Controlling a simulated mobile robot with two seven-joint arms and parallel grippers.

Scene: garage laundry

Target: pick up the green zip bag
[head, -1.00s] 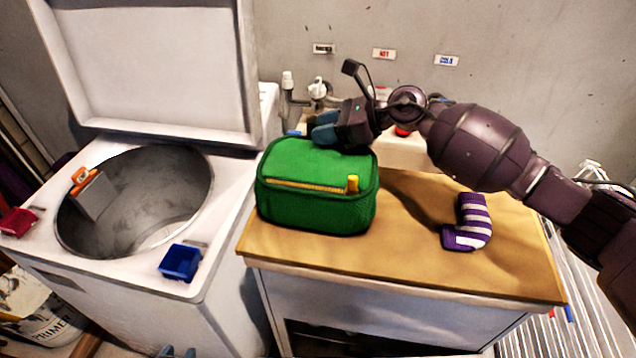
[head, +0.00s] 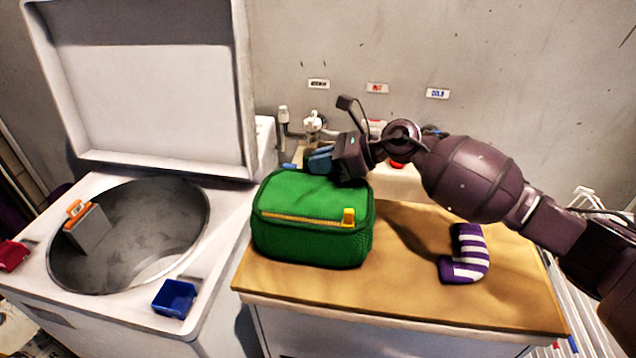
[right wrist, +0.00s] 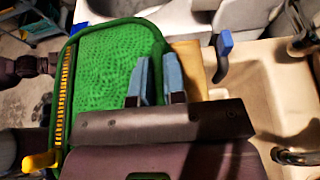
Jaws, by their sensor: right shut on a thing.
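The green zip bag (head: 312,235) sits upright at the left end of the wooden counter top (head: 420,300), its yellow zip facing the front. My right gripper (head: 318,160) is at the bag's top back edge. In the right wrist view the two blue fingers (right wrist: 158,80) lie close together over the edge of the green bag (right wrist: 105,75), shut on it. Exactly what the fingertips pinch is partly hidden. In the head view the bag appears to rest on the counter. My left gripper is not in view.
A striped purple sock (head: 467,255) lies on the counter to the right. An open washer drum (head: 140,230) is to the left, with a blue tray (head: 174,298), a red tray (head: 12,255) and an orange-topped grey box (head: 87,226). A sink (head: 395,182) is behind.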

